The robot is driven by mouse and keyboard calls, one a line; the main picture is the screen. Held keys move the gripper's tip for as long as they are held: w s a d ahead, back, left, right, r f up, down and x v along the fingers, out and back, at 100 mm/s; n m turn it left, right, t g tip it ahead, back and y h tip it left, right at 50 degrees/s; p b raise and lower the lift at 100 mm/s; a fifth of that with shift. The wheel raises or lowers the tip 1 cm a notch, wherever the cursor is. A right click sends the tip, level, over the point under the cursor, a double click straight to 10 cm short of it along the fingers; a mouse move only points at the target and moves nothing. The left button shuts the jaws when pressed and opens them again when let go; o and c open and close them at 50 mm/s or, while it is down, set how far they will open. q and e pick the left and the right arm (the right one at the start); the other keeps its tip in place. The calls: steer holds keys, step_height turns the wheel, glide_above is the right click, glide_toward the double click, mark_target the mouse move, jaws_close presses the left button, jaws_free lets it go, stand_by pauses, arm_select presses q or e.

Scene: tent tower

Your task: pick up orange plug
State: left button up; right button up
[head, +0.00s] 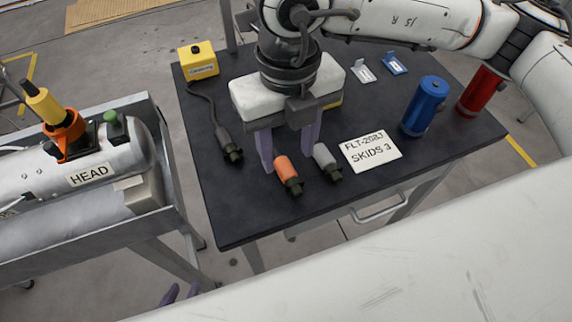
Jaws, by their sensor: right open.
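The orange plug (286,169) lies on the dark table top (238,218), its black connector end toward the table's front edge. My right gripper (288,158) points down over it with its purple fingers spread. One finger is to the left of the plug and the other to its right, between it and the grey plug (324,158). I see gaps beside the orange plug, so the fingers do not grip it. Only the purple fingertips of my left gripper (180,292) show at the bottom edge, off the table; the rest is hidden.
A black cable plug (228,146) runs from a yellow box (198,60). A white label card (370,151), a blue cylinder (426,106) and a red cylinder (482,92) are to the right. A metal rack (165,226) with a HEAD-labelled tank (100,165) stands left.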

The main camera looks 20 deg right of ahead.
mark_target(287, 169)
step_height(287, 169, down, 5)
steer(key=shift+p, duration=0.6)
steer(key=shift+w+f, duration=0.1)
steer(key=shift+f, duration=0.2)
steer(key=c, duration=0.9)
arm_select(q)
steer(key=shift+w+r, duration=0.4)
steer(key=shift+r, duration=0.4)
arm_select(e)
steer(key=shift+c, duration=1.2)
